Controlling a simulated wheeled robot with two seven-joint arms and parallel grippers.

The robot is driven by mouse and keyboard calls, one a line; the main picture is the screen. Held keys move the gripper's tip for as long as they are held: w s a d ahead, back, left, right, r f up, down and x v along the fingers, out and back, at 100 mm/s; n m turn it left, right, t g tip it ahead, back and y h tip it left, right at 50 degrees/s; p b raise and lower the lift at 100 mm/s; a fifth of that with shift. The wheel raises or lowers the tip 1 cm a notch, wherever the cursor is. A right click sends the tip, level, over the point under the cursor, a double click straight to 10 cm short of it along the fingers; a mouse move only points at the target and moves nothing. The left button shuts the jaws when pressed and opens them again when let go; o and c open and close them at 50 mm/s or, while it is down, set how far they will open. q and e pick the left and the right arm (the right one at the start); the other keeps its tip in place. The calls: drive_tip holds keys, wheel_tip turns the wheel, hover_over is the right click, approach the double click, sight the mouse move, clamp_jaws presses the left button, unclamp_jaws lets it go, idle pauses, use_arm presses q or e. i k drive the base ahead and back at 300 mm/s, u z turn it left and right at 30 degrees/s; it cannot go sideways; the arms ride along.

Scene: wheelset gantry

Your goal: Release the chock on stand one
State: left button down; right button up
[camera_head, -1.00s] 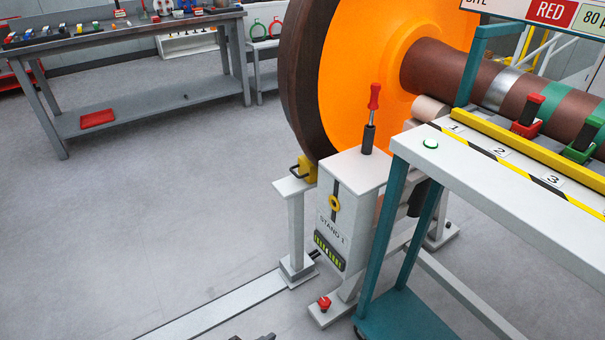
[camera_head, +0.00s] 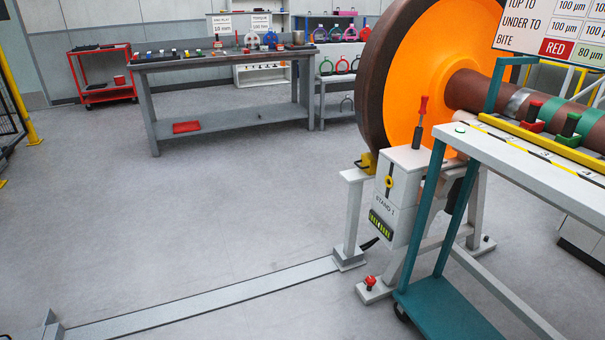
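Stand one (camera_head: 403,190) is a pale box on legs, labelled "STAND 1", at the right of the head view. A yellow chock (camera_head: 369,162) sits on top of a pale post (camera_head: 352,215) just left of the stand. It is at the lower edge of the orange-faced wheel (camera_head: 425,60); I cannot tell if it touches the rim. A red-handled tool (camera_head: 420,118) stands upright on the stand. Neither of my grippers is in view.
A teal-legged cart (camera_head: 440,305) stands close in front of the stand at right. A flat floor rail (camera_head: 205,297) runs left from the post. A grey workbench (camera_head: 225,115) and a red trolley (camera_head: 102,75) stand behind. The floor at left is clear.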

sight(369, 164)
drive_tip(key=u, duration=0.4)
drive_tip(key=i, duration=1.95)
drive_tip(key=z, duration=1.4)
drive_tip(key=i, duration=0.75)
drive_tip(key=z, duration=0.7)
drive_tip(key=i, duration=0.5)
